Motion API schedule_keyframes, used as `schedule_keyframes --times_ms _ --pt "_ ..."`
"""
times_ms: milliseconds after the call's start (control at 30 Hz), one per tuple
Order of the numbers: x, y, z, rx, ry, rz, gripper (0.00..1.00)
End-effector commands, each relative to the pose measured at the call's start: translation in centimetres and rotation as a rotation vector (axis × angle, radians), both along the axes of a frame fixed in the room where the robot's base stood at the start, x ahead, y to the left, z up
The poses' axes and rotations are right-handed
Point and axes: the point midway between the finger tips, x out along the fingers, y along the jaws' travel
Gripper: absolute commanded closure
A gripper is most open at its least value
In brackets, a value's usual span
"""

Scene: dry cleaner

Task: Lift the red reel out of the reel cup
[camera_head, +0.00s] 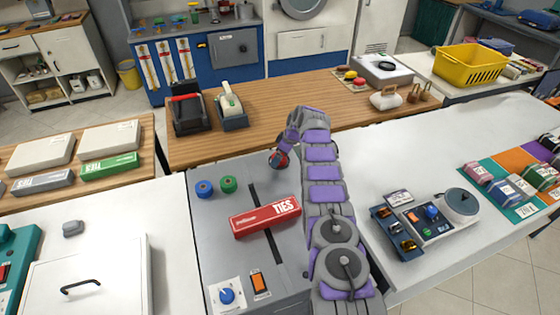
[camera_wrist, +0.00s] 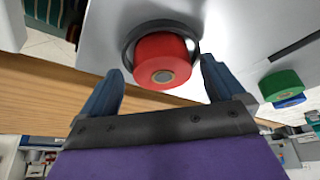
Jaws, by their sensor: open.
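The red reel (camera_wrist: 163,50) sits upright in the round metal reel cup (camera_wrist: 192,27), its rim and side rising out of it, in the upper middle of the wrist view. My gripper (camera_wrist: 160,68) is open, with one blue finger on each side of the reel. Gaps show between the fingers and the reel, and I cannot tell any contact. In the head view, a little of the red reel (camera_head: 283,163) shows at the end of my arm, by the far edge of the grey counter; my gripper hides most of it there.
A green reel (camera_head: 228,184) and a blue reel (camera_head: 204,188) stand on the grey counter (camera_head: 215,160) to the left. A red TIES box (camera_head: 265,216) lies nearer, across a dark slot. A wooden counter (camera_head: 265,115) is just behind.

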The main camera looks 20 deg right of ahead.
Motion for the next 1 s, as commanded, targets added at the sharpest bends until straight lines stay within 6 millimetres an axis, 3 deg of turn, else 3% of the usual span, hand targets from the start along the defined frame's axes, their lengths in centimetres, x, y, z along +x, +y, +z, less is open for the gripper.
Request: schedule_keyframes --times_ms 100,733,1000 --pt "-0.01 0.04 -0.02 0.002 0.001 0.001 0.05" --pt "-0.05 -0.15 -0.04 0.003 0.0 0.0 0.65" --pt "-0.07 -0.21 0.05 0.006 0.0 0.001 0.65"
